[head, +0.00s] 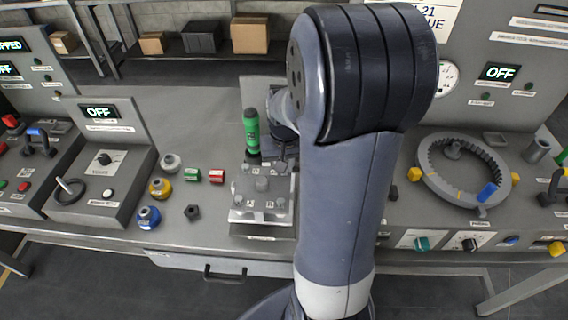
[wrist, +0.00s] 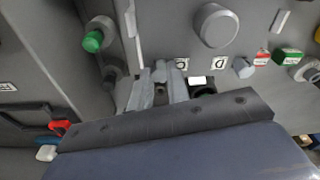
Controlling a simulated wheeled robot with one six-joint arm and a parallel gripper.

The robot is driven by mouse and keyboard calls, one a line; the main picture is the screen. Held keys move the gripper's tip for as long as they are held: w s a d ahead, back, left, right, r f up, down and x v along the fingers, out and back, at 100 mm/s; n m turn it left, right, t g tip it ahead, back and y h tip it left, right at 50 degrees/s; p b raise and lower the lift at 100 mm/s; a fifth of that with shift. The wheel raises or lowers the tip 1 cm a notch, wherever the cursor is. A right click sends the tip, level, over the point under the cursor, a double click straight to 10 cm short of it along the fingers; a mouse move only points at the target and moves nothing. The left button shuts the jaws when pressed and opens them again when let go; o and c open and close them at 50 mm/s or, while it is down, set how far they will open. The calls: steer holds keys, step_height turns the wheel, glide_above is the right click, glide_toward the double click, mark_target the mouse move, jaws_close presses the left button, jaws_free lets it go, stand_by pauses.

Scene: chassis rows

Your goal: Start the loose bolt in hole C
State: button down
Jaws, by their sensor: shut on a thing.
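A grey block with a metal top plate (head: 250,214) stands on the bench left of my arm. Small letter tags and a raised round boss (head: 262,184) show on it; the boss looks large in the wrist view (wrist: 213,25). My gripper (head: 283,160) is over the block's far right part, largely hidden by my arm. In the wrist view my gripper (wrist: 160,84) is shut, with a small dark piece, seemingly the loose bolt (wrist: 160,89), between its fingers.
A green and black upright tool (head: 251,132) stands close behind the block. Red and green small blocks (head: 216,176), coloured knobs (head: 160,188) and a dark nut (head: 193,212) lie to the left. A toothed ring (head: 430,180) is at the right.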

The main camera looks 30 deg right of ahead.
steer(key=m, duration=0.5)
steer(key=shift+h, duration=0.3)
steer(key=c, duration=1.3)
jaws_free()
steer(key=r, duration=0.7)
steer(key=s+a+r, duration=0.1)
steer(key=r, duration=0.2)
steer(key=shift+r, duration=0.35)
